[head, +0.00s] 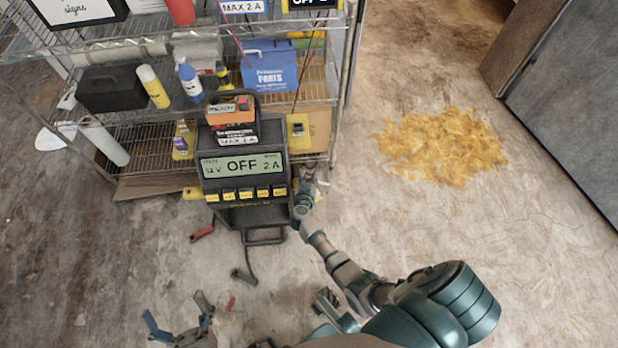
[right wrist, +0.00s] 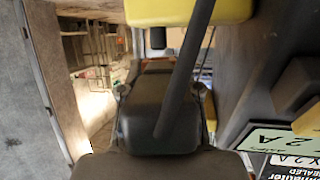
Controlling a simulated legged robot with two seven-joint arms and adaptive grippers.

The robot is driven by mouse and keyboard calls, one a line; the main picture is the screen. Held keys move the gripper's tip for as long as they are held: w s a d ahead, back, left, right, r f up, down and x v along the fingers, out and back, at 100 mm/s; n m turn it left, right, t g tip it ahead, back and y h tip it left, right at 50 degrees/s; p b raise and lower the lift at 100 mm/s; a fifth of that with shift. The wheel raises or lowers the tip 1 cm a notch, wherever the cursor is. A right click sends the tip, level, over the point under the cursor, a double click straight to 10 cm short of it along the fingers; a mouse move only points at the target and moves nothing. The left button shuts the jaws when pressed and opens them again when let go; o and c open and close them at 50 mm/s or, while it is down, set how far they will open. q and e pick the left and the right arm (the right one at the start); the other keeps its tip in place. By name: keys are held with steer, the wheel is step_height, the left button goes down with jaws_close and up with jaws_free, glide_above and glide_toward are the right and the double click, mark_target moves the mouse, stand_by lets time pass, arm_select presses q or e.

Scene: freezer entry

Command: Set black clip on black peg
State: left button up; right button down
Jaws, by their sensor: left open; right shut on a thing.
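The dark charger (head: 243,172) stands in front of the shelf, its display reading OFF. A dark clip-like piece (head: 244,276) on a cable lies on the floor in front of it; I cannot tell if it is the black clip. I cannot make out the black peg. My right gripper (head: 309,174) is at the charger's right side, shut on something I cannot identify. In the right wrist view a dark bar (right wrist: 186,70) and a yellow part (right wrist: 180,10) are close to the camera. My left gripper (head: 180,327) is open, low at the front left.
A red clip (head: 202,234) lies on the floor left of the charger. An orange and black battery (head: 230,109) sits on the charger. The wire shelf (head: 150,137) holds bottles and boxes. Yellow shavings (head: 440,147) lie at right; the floor between is clear.

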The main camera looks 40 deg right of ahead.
steer(key=shift+f+b, duration=0.75)
steer(key=shift+f, duration=0.55)
steer(key=c, duration=0.7)
jaws_free()
steer(key=shift+a, duration=0.1)
steer(key=v, duration=1.2)
steer(key=shift+f, duration=0.1)
